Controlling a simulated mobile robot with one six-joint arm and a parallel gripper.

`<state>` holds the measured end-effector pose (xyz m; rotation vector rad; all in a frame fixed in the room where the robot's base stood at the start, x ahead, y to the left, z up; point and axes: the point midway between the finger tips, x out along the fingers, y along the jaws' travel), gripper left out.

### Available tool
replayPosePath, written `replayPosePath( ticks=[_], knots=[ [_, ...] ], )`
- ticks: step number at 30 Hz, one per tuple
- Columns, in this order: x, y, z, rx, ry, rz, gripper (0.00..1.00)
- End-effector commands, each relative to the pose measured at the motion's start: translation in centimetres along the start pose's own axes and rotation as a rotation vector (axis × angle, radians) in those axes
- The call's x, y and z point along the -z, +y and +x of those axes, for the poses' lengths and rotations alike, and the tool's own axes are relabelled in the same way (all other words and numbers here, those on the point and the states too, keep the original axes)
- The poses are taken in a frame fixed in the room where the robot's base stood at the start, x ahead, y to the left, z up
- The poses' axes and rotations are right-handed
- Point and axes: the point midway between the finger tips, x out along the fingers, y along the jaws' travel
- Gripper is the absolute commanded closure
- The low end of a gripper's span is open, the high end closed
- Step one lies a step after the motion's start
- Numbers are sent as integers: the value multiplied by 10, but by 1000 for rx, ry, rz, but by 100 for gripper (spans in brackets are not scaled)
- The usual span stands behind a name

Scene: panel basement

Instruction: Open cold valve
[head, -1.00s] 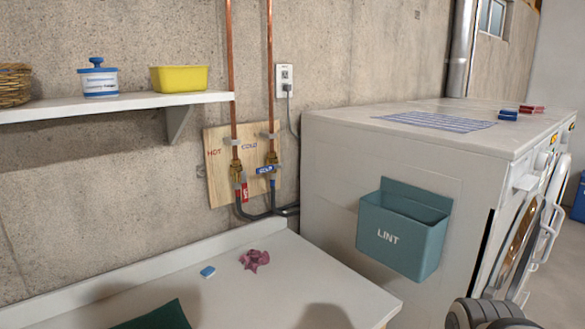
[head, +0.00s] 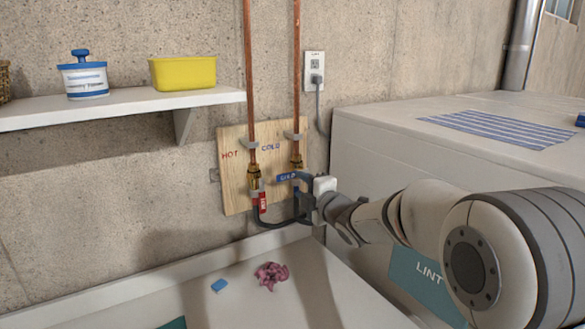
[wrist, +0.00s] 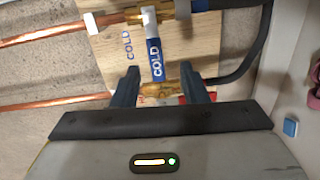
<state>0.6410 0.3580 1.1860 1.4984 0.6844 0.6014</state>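The cold valve (head: 296,162) is brass on the right copper pipe, and its blue lever marked COLD (head: 287,177) points left, across the pipe. In the wrist view the blue lever (wrist: 154,60) shows between my fingers, with the brass cold valve (wrist: 135,15) at the top. My gripper (head: 301,193) is at the wooden board, close to the lever. In the wrist view my gripper (wrist: 160,76) is open, one finger on each side of the lever's end, with gaps on both sides. Contact depth is unclear.
The hot valve (head: 254,172) with a red lever (head: 262,200) is close on the left. Dark hoses (head: 275,220) curve below. A shelf (head: 120,108) is at left. A white washer (head: 385,130) and teal lint bin (head: 425,285) are at right. A pink cloth (head: 270,275) lies below.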

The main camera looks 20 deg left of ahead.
Motion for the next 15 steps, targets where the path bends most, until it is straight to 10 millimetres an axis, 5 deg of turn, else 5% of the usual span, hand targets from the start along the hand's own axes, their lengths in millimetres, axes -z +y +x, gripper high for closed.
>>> replayPosePath(
  ticks=[4, 15],
  knots=[
    [15, 3, 16, -35, 55, -49, 60],
    [16, 6, 69, -35, 52, -51, 60]
  ],
)
